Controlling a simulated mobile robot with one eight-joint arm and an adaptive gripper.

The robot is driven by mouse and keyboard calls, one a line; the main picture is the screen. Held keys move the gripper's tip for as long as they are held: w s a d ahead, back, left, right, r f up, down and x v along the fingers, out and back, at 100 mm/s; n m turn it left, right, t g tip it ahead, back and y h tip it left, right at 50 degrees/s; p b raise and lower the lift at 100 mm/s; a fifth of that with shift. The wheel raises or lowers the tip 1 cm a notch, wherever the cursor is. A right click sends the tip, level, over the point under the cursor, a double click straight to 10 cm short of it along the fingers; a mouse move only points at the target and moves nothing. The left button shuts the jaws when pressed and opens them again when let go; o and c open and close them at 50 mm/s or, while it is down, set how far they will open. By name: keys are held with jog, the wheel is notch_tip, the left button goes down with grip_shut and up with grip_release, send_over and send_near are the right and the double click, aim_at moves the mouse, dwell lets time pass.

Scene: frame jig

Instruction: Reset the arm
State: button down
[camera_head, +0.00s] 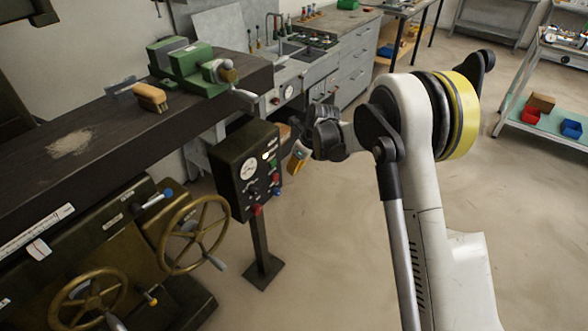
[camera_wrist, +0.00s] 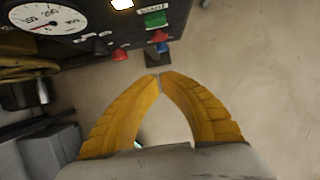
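My gripper (camera_head: 298,160) shows at the end of my white arm, near the middle of the head view, beside a dark control box. In the wrist view my gripper (camera_wrist: 159,76) has two yellow fingers that curve inward, with their tips meeting. The space between the fingers is empty and shows only floor. The gripper hangs in the air in front of the control box (camera_head: 246,170), apart from it as far as I can tell. The box's gauge (camera_wrist: 47,18) and several coloured buttons show at the top of the wrist view.
A machine with a handwheel (camera_head: 194,234) stands at left, with a green vise (camera_head: 190,68) and a wooden brush (camera_head: 150,97) on its dark bed. Grey drawers (camera_head: 352,78) line the back wall. A shelf cart (camera_head: 545,121) stands at right. The floor between is open.

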dwell(0.3)
jog(key=s+d+r+n+t+h, duration=0.1)
jog(key=s+d+r+n, duration=0.45)
jog(key=s+r, duration=0.4)
jog(key=s+d+r+n+t+h, duration=0.1)
jog(key=s+d+r+n, duration=0.3)
jog(key=s+r+n, duration=0.55)
jog(key=s+d+r+n+t, duration=0.1)
jog(key=s+d+n, duration=0.2)
jog(key=s, duration=0.6)
jog(key=s+d+r+n+t+h, duration=0.1)
jog(key=s+d+n, duration=0.2)
jog(key=s+n, duration=0.4)
jog(key=shift+s+d+n, duration=0.3)
jog(key=shift+s+d, duration=0.1)
jog(key=shift+s, duration=0.45)
dwell(0.3)
